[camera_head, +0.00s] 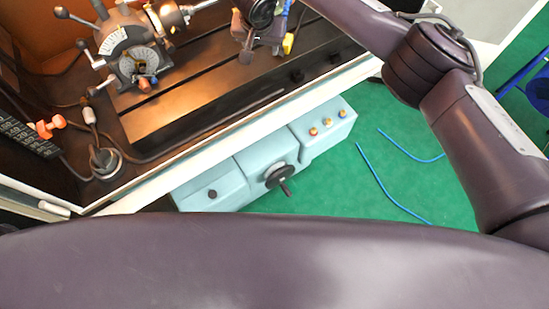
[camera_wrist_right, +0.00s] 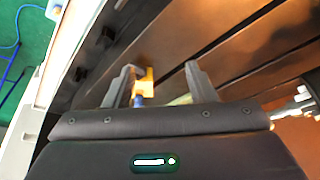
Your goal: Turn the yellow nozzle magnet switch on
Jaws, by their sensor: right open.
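The yellow nozzle magnet switch (camera_head: 288,44) shows at the top centre of the head view as a small yellow part with a blue piece at it, over the dark machine bed. In the right wrist view the yellow part (camera_wrist_right: 145,80) sits between the fingers, close to the left one, with the blue piece below it. I cannot tell whether the finger touches it. My right gripper (camera_wrist_right: 160,70) is open; in the head view it (camera_head: 262,46) is beside the yellow part, partly hidden by its own wrist. My left gripper is not in view.
An indexing chuck (camera_head: 140,60) with levers stands on the slotted bed at left. A pale metal edge (camera_head: 225,135) runs along the front, above a light-blue control housing (camera_head: 225,185) with a handwheel (camera_head: 279,175). Cables lie at left. Green floor is at right.

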